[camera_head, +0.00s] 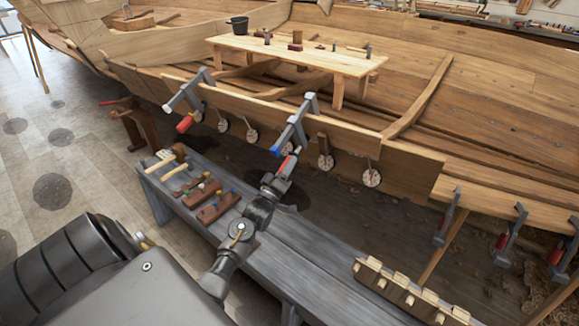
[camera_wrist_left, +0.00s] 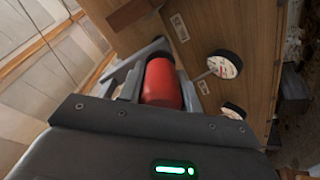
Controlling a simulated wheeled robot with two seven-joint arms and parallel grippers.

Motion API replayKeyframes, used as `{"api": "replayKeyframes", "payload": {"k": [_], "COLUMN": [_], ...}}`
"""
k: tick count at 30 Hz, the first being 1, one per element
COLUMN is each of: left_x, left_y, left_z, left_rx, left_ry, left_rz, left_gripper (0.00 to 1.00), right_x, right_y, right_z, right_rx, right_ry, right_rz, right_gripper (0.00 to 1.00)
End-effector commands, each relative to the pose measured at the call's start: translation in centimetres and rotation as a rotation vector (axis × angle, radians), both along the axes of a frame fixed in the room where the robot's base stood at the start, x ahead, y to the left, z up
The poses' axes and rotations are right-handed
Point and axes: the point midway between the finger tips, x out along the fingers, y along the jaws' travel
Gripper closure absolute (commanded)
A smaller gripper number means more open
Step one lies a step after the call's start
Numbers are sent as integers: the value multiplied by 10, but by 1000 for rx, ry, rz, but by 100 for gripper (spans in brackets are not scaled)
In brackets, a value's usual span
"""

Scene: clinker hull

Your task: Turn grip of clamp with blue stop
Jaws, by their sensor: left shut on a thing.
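The clamp with the blue stop (camera_head: 293,127) sits on the edge of the hull plank in the middle of the head view. Its bar looks grey-blue, and the blue stop (camera_head: 275,151) shows at its lower end. Its red grip (camera_head: 289,164) hangs below, partly hidden by my left gripper (camera_head: 280,177). My left gripper is shut on this red grip, which shows large in the left wrist view (camera_wrist_left: 161,84). The far ends of the fingers are partly hidden there. My right gripper is not in view.
Another clamp (camera_head: 189,92) with a red grip stands to the left on the plank. More clamps (camera_head: 447,216) hang at the right. A grey bench (camera_head: 290,254) under my left arm carries wooden tools and a peg rack (camera_head: 405,290). Round white discs (camera_head: 326,162) hang along the hull.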

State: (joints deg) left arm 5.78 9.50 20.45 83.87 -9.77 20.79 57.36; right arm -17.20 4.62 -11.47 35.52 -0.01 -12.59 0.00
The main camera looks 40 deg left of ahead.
Motion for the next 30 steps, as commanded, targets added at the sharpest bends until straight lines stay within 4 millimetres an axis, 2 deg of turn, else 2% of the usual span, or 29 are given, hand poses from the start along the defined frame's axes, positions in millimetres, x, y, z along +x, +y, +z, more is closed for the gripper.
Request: {"api": "replayKeyframes", "payload": {"k": [1, 4, 5, 10, 20, 23, 30], "left_x": [-1, -1, -1, 0, -3, -14, -58], "left_y": [7, 7, 7, 4, 1, -1, -8], "left_z": [4, 4, 4, 2, -2, -8, -26], "left_rx": [3, 4, 4, 3, 1, 1, 1], "left_ry": [-6, -5, -5, -3, 0, 1, 1], "left_rz": [15, 16, 16, 10, 4, 4, 4], "left_gripper": [89, 89, 65, 44, 44, 44, 44], "right_x": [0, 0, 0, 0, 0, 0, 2], "right_y": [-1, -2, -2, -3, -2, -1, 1], "right_z": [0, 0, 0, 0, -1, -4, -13], "right_rx": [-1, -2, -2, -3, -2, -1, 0], "right_ry": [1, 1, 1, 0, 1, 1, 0], "right_rz": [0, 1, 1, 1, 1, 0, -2], "right_gripper": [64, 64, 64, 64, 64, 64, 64]}}
